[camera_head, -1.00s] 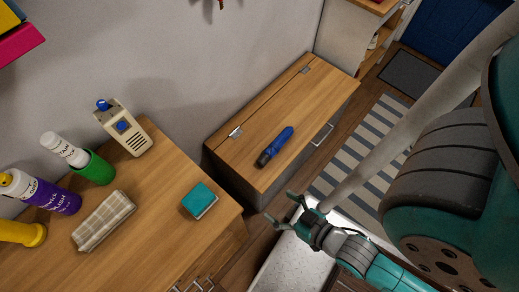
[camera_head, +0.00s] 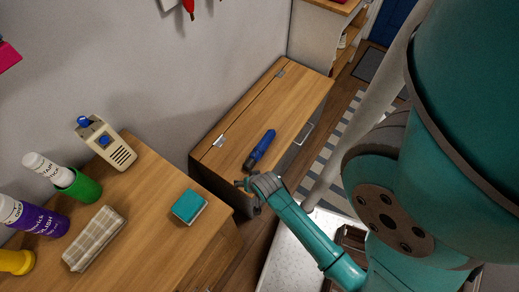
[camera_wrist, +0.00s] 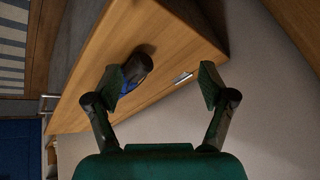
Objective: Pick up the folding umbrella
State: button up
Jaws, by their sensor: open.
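The folding umbrella (camera_head: 260,149) is dark blue with a black end and lies on the wooden lid of a low chest (camera_head: 283,106). In the wrist view the umbrella (camera_wrist: 136,70) shows its black end, just beyond and partly behind the left finger. My gripper (camera_head: 246,184) is at the front edge of the chest, near the umbrella's black end. In the wrist view my gripper (camera_wrist: 160,84) is open, with nothing between its fingertips. The umbrella sits nearer the left finger than the right one.
A wooden cabinet at the left holds a teal-topped sponge-like block (camera_head: 189,206), a folded checked cloth (camera_head: 95,238), a beige device (camera_head: 106,142) and several bottles. The chest has metal hinges (camera_head: 219,141) and stands against the wall. A striped rug (camera_head: 345,128) lies beyond it.

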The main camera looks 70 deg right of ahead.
aim_at(261, 146)
jog(key=w+d+m+g, duration=0.1)
jog(key=d, duration=0.2)
jog(key=w+d+m+g, duration=0.1)
jog(key=d+m, duration=0.1)
jog(key=d, duration=0.2)
jog(key=w+d+f+m+g+y, duration=0.1)
jog(key=d, duration=0.3)
jog(key=shift+d, duration=0.25)
jog(key=d+r+m, duration=0.1)
jog(key=d, duration=0.2)
jog(key=d+r+m+g+y, duration=0.1)
jog(key=d, duration=0.2)
jog(key=d+r+m+g, duration=0.1)
jog(key=d, duration=0.2)
jog(key=shift+s+r+m+y, duration=0.1)
jog(key=shift+s+m+y, duration=0.3)
jog(key=shift+d, duration=0.1)
notch_tip(261, 146, down, 5)
jog(key=shift+f, duration=0.1)
jog(key=shift+w+a+f, duration=0.1)
jog(key=shift+f, duration=1.3)
jog(key=shift+w+a+f, duration=0.1)
jog(key=shift+f, duration=1.25)
jog(key=c, duration=1.4)
jog(key=shift+c, duration=0.5)
jog(key=shift+r, duration=0.15)
